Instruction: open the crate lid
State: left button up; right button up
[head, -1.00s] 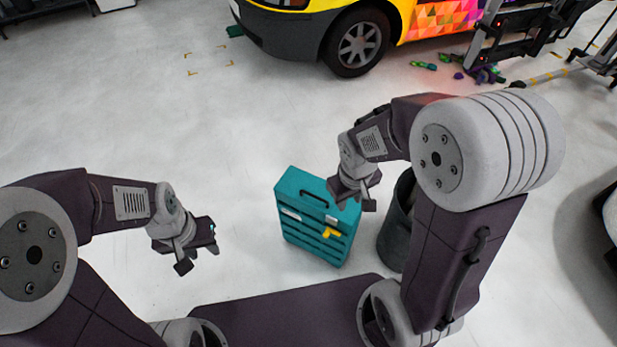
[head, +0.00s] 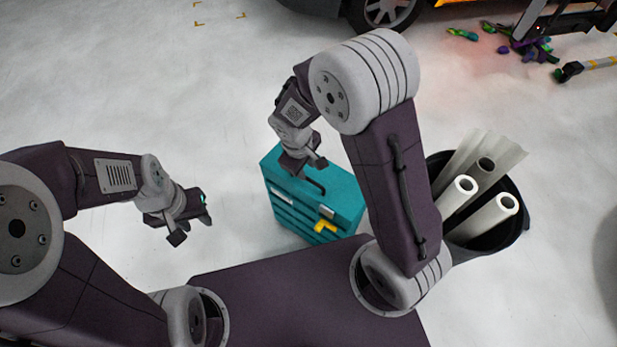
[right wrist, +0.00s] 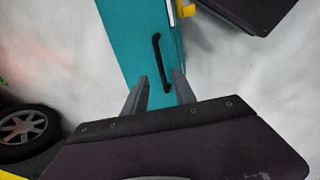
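The teal crate (head: 345,196) stands upright on the floor in front of my base, with its lid shut. A dark bar handle (head: 314,187) lies along the lid, and a yellow latch piece (head: 325,226) shows on the front side. My right gripper (head: 309,171) is over the lid at the handle's left end. In the right wrist view the right gripper (right wrist: 157,80) has its fingers apart, with one end of the handle (right wrist: 156,50) appearing between them; contact cannot be told. My left gripper (head: 194,228) is open and empty, left of the crate.
A dark bin (head: 515,236) with several white rolls stands right of the crate, behind my right arm. A vehicle wheel (head: 387,10) and scattered coloured items (head: 520,45) are at the back. The floor left of the crate is clear.

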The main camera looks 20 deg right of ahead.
aim_at(309, 179)
jog(key=f, duration=0.2)
jog(key=f+b, duration=0.1)
jog(key=f, duration=0.1)
jog(key=d+f+b, duration=0.1)
jog(key=f, duration=0.1)
jog(key=shift+w+f, duration=0.3)
jog(key=shift+w, duration=0.05)
jog(key=shift+c, duration=0.2)
grip_shut()
dwell(0.8)
